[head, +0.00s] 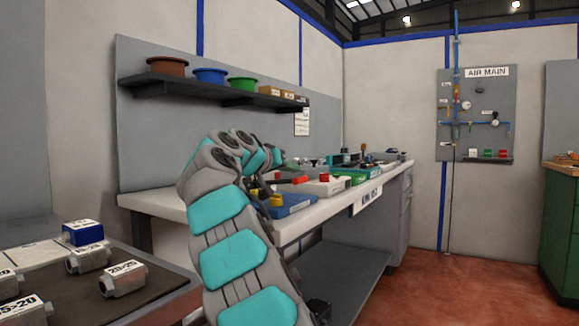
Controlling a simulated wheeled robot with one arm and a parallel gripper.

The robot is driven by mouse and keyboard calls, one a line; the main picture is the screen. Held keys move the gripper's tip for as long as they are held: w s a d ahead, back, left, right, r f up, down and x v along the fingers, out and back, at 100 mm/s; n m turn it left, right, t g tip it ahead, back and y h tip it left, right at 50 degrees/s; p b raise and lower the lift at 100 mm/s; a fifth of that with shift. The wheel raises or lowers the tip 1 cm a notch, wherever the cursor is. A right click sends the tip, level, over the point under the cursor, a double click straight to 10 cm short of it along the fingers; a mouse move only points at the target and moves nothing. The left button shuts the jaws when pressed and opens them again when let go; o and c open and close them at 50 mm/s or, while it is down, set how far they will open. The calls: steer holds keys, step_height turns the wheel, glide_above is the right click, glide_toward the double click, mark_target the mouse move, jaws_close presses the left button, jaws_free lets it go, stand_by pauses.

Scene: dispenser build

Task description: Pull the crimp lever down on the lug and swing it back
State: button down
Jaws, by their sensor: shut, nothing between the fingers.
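My arm rises through the middle of the head view and bends over at the workbench (300,219). My gripper is hidden behind my own arm links, so its fingers do not show. A red-handled bar (291,181) lies low over the bench just right of my arm; it may be the crimp lever, but I cannot tell for sure. A blue base (294,204) with yellow parts is partly covered by my arm. A pale block with a red knob (324,178) is beside it. I cannot make out the lug.
A green box (356,175) and small tools stand farther along the bench. A shelf (205,84) with bowls is above. At lower left, a dark-topped table (165,280) holds several labelled grey blocks. Red floor (440,285) is clear on the right.

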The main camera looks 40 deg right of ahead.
mark_target(295, 180)
steer(key=shift+s+f, duration=0.15)
steer(key=shift+f, duration=0.2)
steer(key=shift+f, duration=0.1)
steer(key=shift+f+b, duration=0.55)
steer(key=shift+b, duration=0.5)
steer(key=f+b, duration=0.1)
steer(key=m+b, duration=0.1)
steer(key=b, duration=0.1)
steer(key=shift+s+d+f+m, duration=0.15)
steer(key=shift+s+f+m, duration=0.1)
steer(key=shift+f+m, duration=0.1)
steer(key=shift+r, duration=0.1)
